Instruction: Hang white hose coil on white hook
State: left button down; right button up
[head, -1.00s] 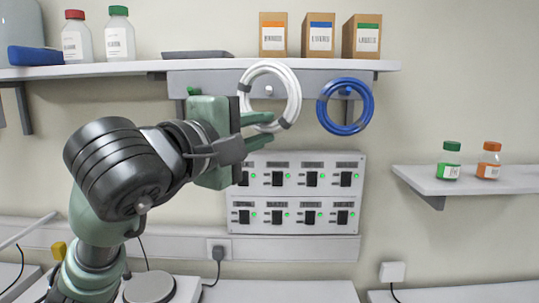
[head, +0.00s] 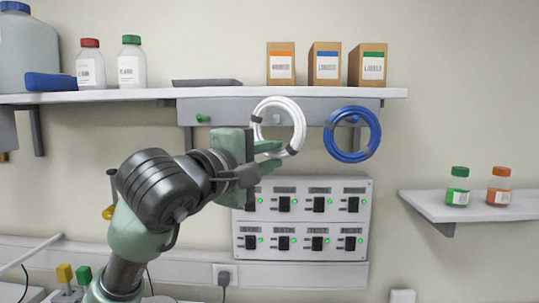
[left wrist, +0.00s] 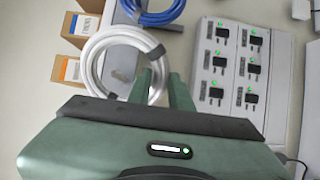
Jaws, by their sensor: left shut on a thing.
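The white hose coil (head: 301,127) is held upright before the grey rail under the shelf. The white hook (head: 276,119) shows through the coil's opening, below its top inner edge. I cannot tell whether coil and hook touch. My left gripper (head: 277,155) is shut on the coil's lower part, near its dark band. In the left wrist view the coil (left wrist: 90,58) lies ahead of the fingers (left wrist: 160,82). My right gripper is not in view.
A blue coil (head: 376,131) hangs on the blue hook to the right. A green hook (head: 203,118) to the left is empty. A switch panel (head: 302,223) is below. The shelf (head: 230,96) with bottles and boxes (head: 325,65) is above.

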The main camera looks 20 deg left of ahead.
pick_arm(q)
jog(key=shift+w+a+p, duration=0.15)
jog(key=shift+w+a, duration=0.05)
jog(key=shift+w, duration=0.45)
jog(key=shift+w+a+p, duration=0.15)
jog(key=shift+w, duration=0.45)
jog(key=shift+w+a+f+b, duration=0.25)
jog(key=shift+w+f+b, duration=0.4)
jog(key=shift+w+b, duration=0.15)
jog(key=c, duration=1.2)
grip_release()
jog(key=shift+s, duration=0.15)
